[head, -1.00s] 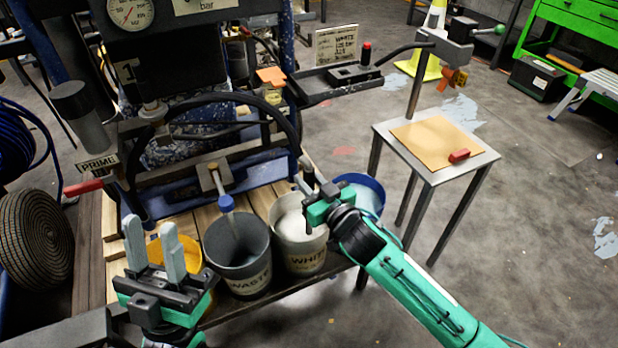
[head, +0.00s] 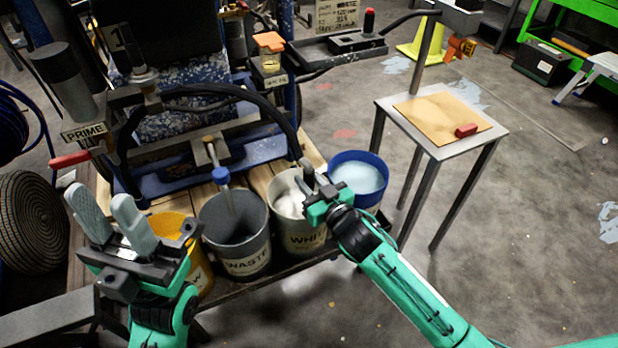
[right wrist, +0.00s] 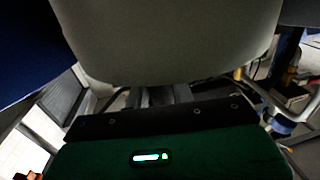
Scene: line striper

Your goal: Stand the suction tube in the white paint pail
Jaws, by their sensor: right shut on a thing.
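The white paint pail (head: 304,236), labelled WHITE, stands on the wooden deck with pale paint in it. My right gripper (head: 316,184) is at the pail's right rim, its fingers over the opening. It is shut on the suction tube at the end of the black hose (head: 285,128), which arches over from the machine. The tube is mostly hidden by the fingers, so I cannot tell how deep it reaches. The right wrist view shows a large pale grey surface close up and no clear tube. My left gripper (head: 97,196) is open and empty, in front of the yellow pail.
The grey WASTE pail (head: 245,265), with a thin blue-collared tube in it, stands left of the white pail. A yellow pail (head: 200,278) is further left. A blue pail (head: 374,196) with pale liquid is at right. A small metal table (head: 440,151) stands beyond clear floor.

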